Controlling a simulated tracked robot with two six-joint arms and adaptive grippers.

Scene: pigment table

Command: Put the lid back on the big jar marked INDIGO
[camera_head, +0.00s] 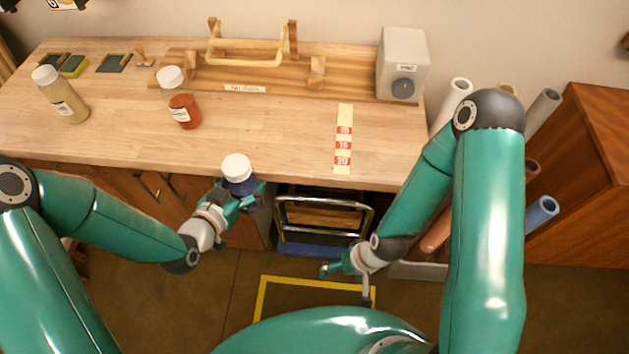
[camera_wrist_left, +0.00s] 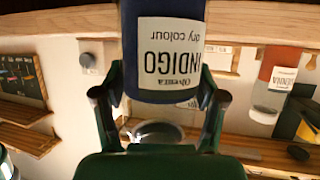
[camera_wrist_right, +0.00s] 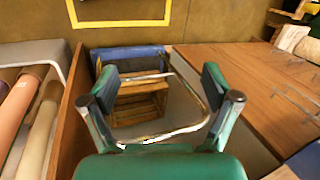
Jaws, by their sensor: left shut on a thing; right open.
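The INDIGO jar (camera_head: 241,187) is dark blue. My left gripper (camera_head: 240,196) is shut on it and holds it at the table's front edge. In the left wrist view the jar (camera_wrist_left: 168,50) stands between the fingers and shows upside down, with its label facing me. A white lid (camera_head: 237,166) shows on top of the jar in the head view; I cannot tell whether it is fully seated. My right gripper (camera_head: 345,270) is open and empty, low in front of the table; its fingers (camera_wrist_right: 160,95) are apart in the right wrist view.
A red SIENNA jar (camera_head: 184,112) and a yellowish jar (camera_head: 65,103), both with white lids, stand on the table (camera_head: 270,125). A wooden rack (camera_head: 200,78) and a grey box (camera_head: 405,55) stand at the back. The middle of the table is clear.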

